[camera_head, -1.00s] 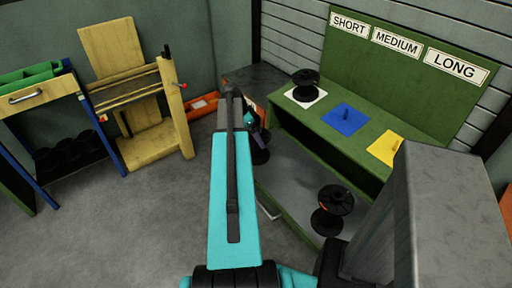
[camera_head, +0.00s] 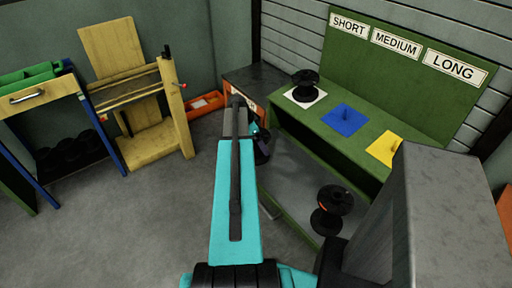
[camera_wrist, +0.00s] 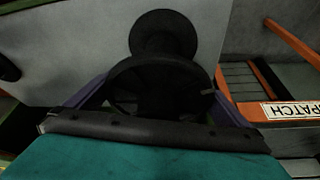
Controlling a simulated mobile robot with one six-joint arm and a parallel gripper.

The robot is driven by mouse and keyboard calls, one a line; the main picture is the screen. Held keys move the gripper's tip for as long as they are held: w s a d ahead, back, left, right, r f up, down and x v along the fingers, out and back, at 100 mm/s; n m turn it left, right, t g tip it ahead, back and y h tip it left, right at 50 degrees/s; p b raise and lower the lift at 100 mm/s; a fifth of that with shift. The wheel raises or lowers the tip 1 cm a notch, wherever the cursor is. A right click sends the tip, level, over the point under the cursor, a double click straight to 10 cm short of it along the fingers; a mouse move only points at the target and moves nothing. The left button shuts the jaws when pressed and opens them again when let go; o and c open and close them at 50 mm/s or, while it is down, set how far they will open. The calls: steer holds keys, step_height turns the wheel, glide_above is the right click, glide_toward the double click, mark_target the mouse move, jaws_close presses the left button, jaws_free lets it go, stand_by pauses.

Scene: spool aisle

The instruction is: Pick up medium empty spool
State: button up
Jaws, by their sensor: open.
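A dark spool (camera_wrist: 164,36) fills the middle of the wrist view, on a grey surface. A round dark rim (camera_wrist: 160,66) lies nearer the camera, between the fingers. My gripper (camera_wrist: 162,78) is open, with one purple-grey finger on each side of that rim; I cannot tell if they touch it. In the head view my gripper (camera_head: 262,138) is partly hidden behind my arm, at the left end of the green rack. Another dark spool (camera_head: 334,211) stands on the lower grey shelf. A third spool (camera_head: 305,86) stands on the white pad under the SHORT sign.
The green rack (camera_head: 372,165) has a blue pad (camera_head: 345,119) under MEDIUM and a yellow pad (camera_head: 384,149) under LONG, both bare of spools. An orange-framed unit with a dispatch sign (camera_wrist: 291,111) is close on the right. A wooden stand (camera_head: 150,140) is at the left.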

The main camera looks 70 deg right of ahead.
stand_by(0.4)
steer(key=c, duration=1.2)
steer(key=shift+r, duration=0.2)
steer(key=shift+w+a+r+b, duration=0.75)
steer(key=shift+w+a, duration=1.05)
steer(key=shift+w, duration=0.15)
steer(key=shift+w+a+r+b, duration=0.7)
steer(key=shift+w+a+r, duration=0.1)
steer(key=shift+w+a, duration=1.1)
steer(key=shift+w+a+r+b, duration=0.75)
steer(key=shift+w+a, duration=0.95)
steer(key=shift+w, duration=0.35)
